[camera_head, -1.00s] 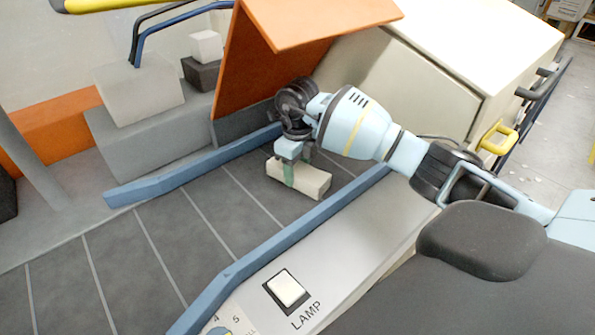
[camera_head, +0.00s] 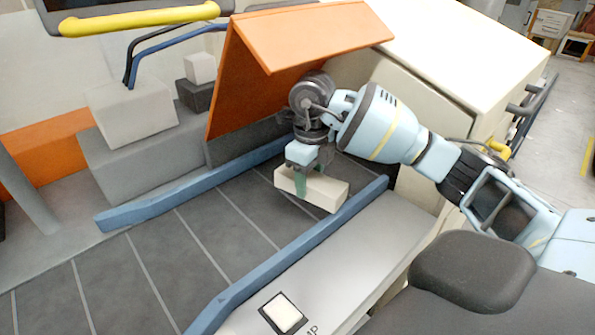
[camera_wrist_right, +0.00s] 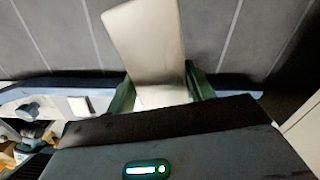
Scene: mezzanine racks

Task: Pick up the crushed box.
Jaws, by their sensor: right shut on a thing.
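A cream, block-shaped box (camera_head: 324,193) is between the fingers of my right gripper (camera_head: 303,184), near the blue side rail. The gripper is shut on it, with a green finger across its near face. Whether the box is crushed is not clear from the head view. In the right wrist view the box (camera_wrist_right: 150,45) extends out between the green fingers of the gripper (camera_wrist_right: 160,95), and its face looks slightly bent. It appears raised a little above the dark slatted conveyor bed (camera_head: 150,255). My left gripper is not in view.
An orange hood panel (camera_head: 290,60) hangs close behind my right gripper. Blue rails (camera_head: 290,255) edge the conveyor on both sides. A grey ledge with a white lamp button (camera_head: 283,312) lies in front. The conveyor's left part is clear.

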